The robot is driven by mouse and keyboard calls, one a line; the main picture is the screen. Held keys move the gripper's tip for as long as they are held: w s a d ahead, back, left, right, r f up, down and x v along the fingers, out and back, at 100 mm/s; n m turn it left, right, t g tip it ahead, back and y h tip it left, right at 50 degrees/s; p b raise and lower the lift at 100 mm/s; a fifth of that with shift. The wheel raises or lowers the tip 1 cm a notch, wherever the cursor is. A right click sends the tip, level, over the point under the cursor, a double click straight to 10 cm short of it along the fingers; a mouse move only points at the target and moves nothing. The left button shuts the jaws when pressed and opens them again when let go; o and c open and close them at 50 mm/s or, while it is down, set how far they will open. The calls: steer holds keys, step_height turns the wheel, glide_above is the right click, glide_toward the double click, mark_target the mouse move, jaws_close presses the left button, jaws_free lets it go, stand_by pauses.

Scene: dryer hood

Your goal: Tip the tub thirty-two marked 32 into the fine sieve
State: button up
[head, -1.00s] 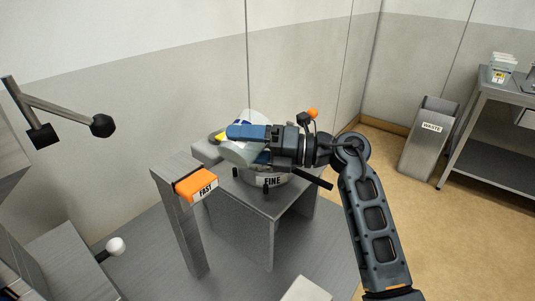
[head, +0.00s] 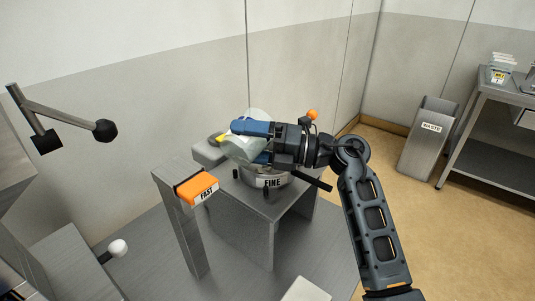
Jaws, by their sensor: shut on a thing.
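My gripper (head: 249,143) is shut on a pale translucent tub (head: 262,121) above the sieve. The tub is tilted, and a bit of yellow shows on its left side. Its mark cannot be read from here, and its mouth and contents are hidden. The fine sieve (head: 271,183) is a round metal drum labelled FINE, on a grey metal stand (head: 243,215). The tub and my gripper cover much of the sieve's top.
An orange block labelled FAST (head: 197,188) tops a post left of the stand. A lever with a white knob (head: 118,248) is at the lower left. A WASTE bin (head: 428,140) and a steel table (head: 505,85) stand at the right.

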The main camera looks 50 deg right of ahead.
steer(key=shift+d+r+m+p, duration=0.35)
steer(key=shift+d+m+p, duration=0.1)
steer(key=shift+m+p, duration=0.2)
steer(key=shift+w+d+f+m+t+p, duration=0.1)
steer(key=shift+d+f+m+t+p, duration=0.25)
steer(key=shift+m+t+p, duration=0.4)
stand_by(0.4)
steer(key=shift+w+d+r+m+t+h, duration=0.15)
steer(key=shift+d+r+m+t, duration=0.25)
steer(key=shift+m, duration=0.75)
steer(key=shift+s+d+r+m+t+h, duration=0.1)
steer(key=shift+d+r+m+t+h, duration=0.25)
steer(key=shift+m, duration=0.8)
